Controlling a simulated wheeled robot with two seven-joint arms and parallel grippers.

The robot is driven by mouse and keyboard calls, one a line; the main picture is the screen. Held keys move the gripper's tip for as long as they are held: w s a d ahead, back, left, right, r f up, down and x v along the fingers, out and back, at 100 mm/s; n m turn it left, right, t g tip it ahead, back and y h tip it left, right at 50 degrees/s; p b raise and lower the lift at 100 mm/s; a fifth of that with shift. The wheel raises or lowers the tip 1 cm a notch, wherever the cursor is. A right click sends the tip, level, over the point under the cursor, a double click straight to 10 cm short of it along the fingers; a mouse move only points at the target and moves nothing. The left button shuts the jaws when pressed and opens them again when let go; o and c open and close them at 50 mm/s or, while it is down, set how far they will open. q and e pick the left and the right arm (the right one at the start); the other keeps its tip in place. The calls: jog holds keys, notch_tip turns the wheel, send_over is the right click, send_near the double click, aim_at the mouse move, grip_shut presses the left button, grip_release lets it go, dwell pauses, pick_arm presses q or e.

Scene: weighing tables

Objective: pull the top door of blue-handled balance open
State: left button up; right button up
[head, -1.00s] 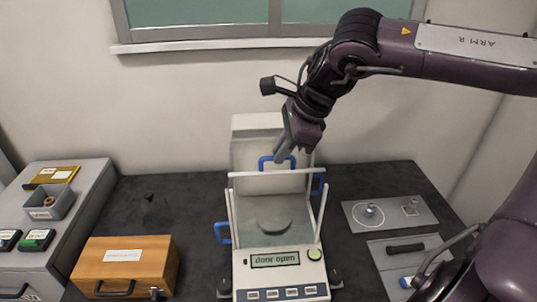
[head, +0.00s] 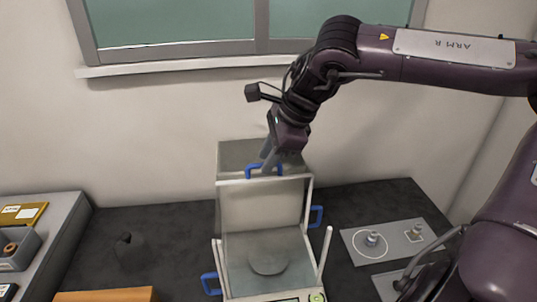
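The blue-handled balance (head: 232,245) stands on the dark table with its clear draft shield around a round pan (head: 268,260). Its top door (head: 235,183) is slid back, and the front part of the top is open between the two front posts. The blue top handle (head: 250,172) sits at the door's front edge. My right gripper (head: 269,160) points down at this handle and appears shut on it; the fingertips partly cover the handle. Blue side handles show at the right (head: 317,215) and left (head: 210,284). My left gripper is not in view.
A grey tray with small weights (head: 390,242) lies to the right. A dark object (head: 130,250) stands to the left, with a wooden box (head: 105,295) in front of it. A grey cabinet (head: 55,235) is at far left. The wall is close behind the balance.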

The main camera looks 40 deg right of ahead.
jog(key=shift+o, duration=0.2)
jog(key=shift+s+d+r, duration=0.1)
jog(key=shift+r, duration=0.25)
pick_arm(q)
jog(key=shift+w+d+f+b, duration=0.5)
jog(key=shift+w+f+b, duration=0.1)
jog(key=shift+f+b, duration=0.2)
pick_arm(e)
jog(key=v, duration=0.7)
